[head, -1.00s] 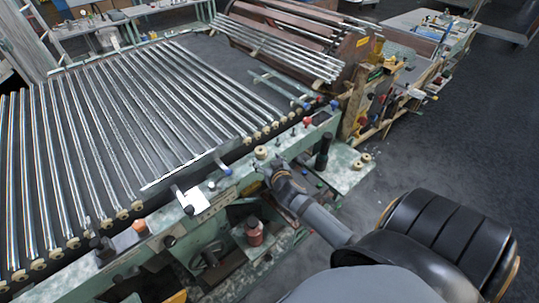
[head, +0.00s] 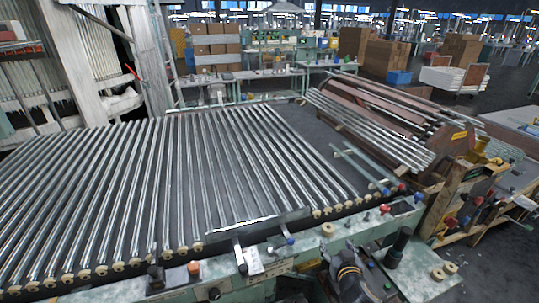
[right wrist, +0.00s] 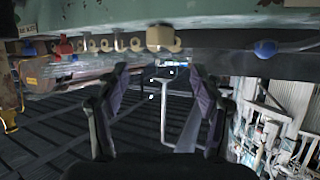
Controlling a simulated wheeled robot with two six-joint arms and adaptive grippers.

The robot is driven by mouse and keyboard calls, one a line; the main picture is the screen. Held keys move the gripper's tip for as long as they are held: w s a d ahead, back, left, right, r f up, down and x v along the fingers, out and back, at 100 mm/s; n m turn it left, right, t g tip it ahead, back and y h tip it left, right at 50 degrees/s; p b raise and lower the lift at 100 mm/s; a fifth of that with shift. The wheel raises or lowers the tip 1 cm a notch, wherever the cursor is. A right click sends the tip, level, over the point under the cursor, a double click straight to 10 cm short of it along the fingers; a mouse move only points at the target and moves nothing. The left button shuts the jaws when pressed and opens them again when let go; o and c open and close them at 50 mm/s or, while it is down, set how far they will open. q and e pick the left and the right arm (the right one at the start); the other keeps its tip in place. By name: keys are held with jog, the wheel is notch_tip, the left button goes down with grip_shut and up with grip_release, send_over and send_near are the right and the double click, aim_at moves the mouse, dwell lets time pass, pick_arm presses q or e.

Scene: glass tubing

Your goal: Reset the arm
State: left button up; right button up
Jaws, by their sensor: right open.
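My right gripper (head: 345,262) is at the bottom of the head view, by the front rail of the green machine (head: 200,272). In the right wrist view its two dark fingers (right wrist: 158,75) stand wide apart with nothing between them. A cream knob (right wrist: 160,38) on the rail is just beyond the fingertips, apart from them as far as I can tell. Long glass tubes (head: 130,195) lie side by side on the machine's bed. My left gripper is in neither view.
A rack of tubes (head: 370,125) stands at the back right of the bed. A dark upright cylinder (head: 398,245) stands right of my right gripper. Blue and red knobs (head: 385,209) line the rail. Open floor (head: 490,270) is at the lower right.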

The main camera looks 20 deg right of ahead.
jog(key=s+a+f+n+g+y, duration=0.2)
jog(key=s+a+g, duration=0.3)
jog(key=s, duration=0.4)
jog(key=s+a+f+n+g+y, duration=0.1)
jog(key=s+a+f+n+g, duration=0.25)
jog(key=s, duration=0.55)
jog(key=s+d+f+m+g, duration=0.1)
jog(key=s+f, duration=0.1)
jog(key=f, duration=1.1)
jog(key=s+d+f+g, duration=0.1)
jog(key=s+f, duration=0.1)
jog(key=f, duration=1.1)
jog(key=s+f+g, duration=0.1)
jog(key=s+f, duration=1.3)
jog(key=s, duration=0.3)
jog(key=shift+d+f, duration=0.3)
jog(key=shift+d, duration=0.1)
jog(key=shift+m, duration=0.25)
jog(key=shift+c, duration=0.4)
